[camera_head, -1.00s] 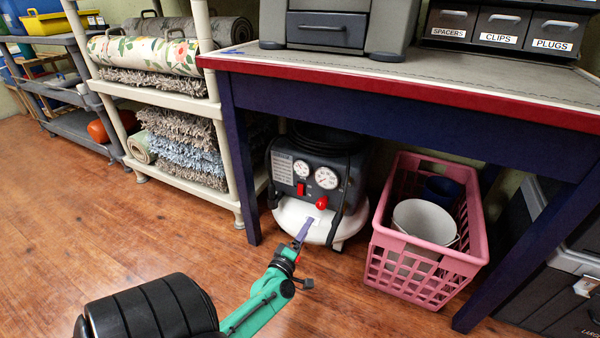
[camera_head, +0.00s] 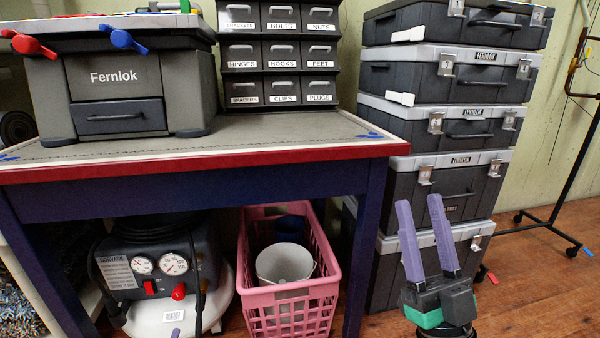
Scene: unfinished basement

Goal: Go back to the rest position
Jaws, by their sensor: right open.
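My right gripper (camera_head: 420,204) is at the lower right in the head view. Its two purple fingers point up and stand apart, with nothing between them. It shows in front of the stack of grey cases. A small purple tip (camera_head: 175,333), which looks like a finger of my left gripper, just shows at the bottom edge in front of the air compressor. The rest of that gripper is out of the picture, so its jaws cannot be judged.
A workbench (camera_head: 230,155) with a red edge carries a grey Fernlok toolbox (camera_head: 120,85) and a drawer organizer (camera_head: 280,50). Below are the compressor (camera_head: 150,270) and a pink crate (camera_head: 330,285). Grey cases (camera_head: 440,185) stand stacked at right.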

